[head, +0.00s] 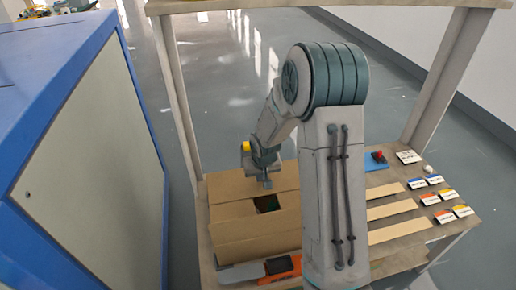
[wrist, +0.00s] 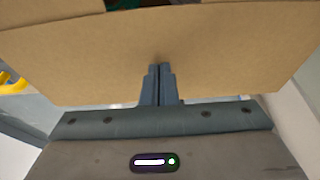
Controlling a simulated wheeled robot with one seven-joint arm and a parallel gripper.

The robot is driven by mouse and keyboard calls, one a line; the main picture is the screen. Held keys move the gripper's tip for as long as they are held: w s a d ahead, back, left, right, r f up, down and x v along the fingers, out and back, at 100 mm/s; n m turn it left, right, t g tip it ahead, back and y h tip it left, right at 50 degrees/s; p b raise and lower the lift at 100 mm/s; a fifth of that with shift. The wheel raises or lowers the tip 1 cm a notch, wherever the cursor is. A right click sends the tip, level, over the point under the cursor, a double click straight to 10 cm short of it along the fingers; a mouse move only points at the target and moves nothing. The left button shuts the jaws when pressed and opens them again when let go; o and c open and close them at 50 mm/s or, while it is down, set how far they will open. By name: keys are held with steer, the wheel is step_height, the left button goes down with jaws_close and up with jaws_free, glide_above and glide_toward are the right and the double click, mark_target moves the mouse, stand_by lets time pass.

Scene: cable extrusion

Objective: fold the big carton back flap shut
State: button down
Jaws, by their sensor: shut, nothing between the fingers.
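The big carton (head: 255,246) stands on the bench, its top partly open, with a dark gap in the middle and something green inside (head: 268,203). The back flap (head: 232,187) is the wide cardboard panel behind the gap; it also fills much of the wrist view (wrist: 90,55). My gripper (head: 267,184) is over the back part of the carton, pointing down. In the wrist view its fingers (wrist: 158,72) are shut together and empty, with their tips in front of the brown panel. I cannot tell whether they touch it. The flap's exact tilt is unclear.
The wooden bench (head: 415,248) has posts at its back corners. Flat cardboard strips (head: 395,210), small labelled cards (head: 445,216) and a blue item (head: 376,162) lie right of my arm. An orange item (head: 282,264) lies before the carton. A blue cabinet (head: 75,150) stands left.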

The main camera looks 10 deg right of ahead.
step_height(320, 180, up, 8)
steer(key=p, duration=0.5)
steer(key=shift+r, duration=0.15)
stand_by(0.9)
